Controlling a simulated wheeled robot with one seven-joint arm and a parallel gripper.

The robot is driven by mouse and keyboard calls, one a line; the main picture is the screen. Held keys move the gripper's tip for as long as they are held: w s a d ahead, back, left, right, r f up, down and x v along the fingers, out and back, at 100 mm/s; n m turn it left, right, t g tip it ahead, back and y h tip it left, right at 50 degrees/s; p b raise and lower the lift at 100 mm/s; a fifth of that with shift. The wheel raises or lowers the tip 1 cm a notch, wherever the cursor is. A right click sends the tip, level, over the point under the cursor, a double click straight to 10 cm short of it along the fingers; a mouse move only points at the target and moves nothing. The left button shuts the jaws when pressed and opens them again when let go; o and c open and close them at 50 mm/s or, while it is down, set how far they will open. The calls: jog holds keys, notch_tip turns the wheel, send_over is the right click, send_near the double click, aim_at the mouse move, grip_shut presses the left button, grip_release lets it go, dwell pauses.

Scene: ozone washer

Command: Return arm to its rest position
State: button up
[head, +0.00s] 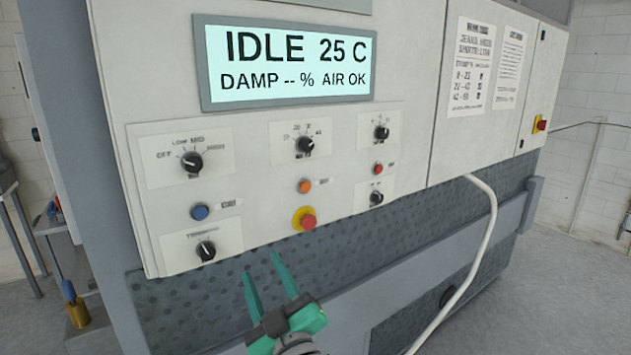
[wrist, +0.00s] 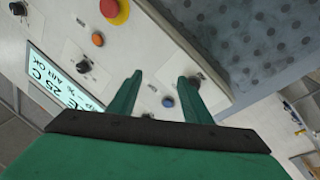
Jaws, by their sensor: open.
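My gripper (head: 268,279) is green with two long fingers. In the head view it is at the bottom centre, below the control panel (head: 250,130) and in front of the dark dimpled lower face of the machine. The fingers are apart and nothing is between them. In the wrist view the gripper (wrist: 158,88) points at the panel from an angle. The blue button (wrist: 168,101) shows between the fingertips, and one finger covers part of a black knob. I cannot tell how far the tips are from the panel, and I see no contact.
The panel display (head: 290,62) reads IDLE 25 C. Several knobs and buttons, including a red stop button (head: 304,219) on a yellow base, face my gripper. A grey rail (head: 400,282) and white hose (head: 490,225) run at the lower right. Open floor (head: 575,290) lies at the right.

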jog(key=s+d+f+m+h, duration=0.25)
jog(key=s+f, duration=0.25)
jog(key=f, duration=0.4)
jog(key=s+d+f+m+h, duration=0.15)
jog(key=s+f+m, duration=0.25)
jog(key=f, duration=0.5)
jog(key=s+d+f+m+h, duration=0.25)
jog(key=s+f+m, duration=0.2)
jog(key=f, duration=0.45)
jog(key=s+d+f+g, duration=0.1)
jog(key=s+f, duration=0.2)
jog(key=s, duration=0.6)
jog(key=s+d+f+g+h, duration=0.1)
jog(key=s+f, duration=0.2)
jog(key=s, duration=0.6)
jog(key=s+d+f+g+h, duration=0.1)
jog(key=s+f, duration=0.2)
jog(key=s, duration=0.7)
jog(key=shift+d+f+m, duration=0.15)
jog(key=shift+f+m, duration=0.15)
jog(key=shift+c, duration=0.4)
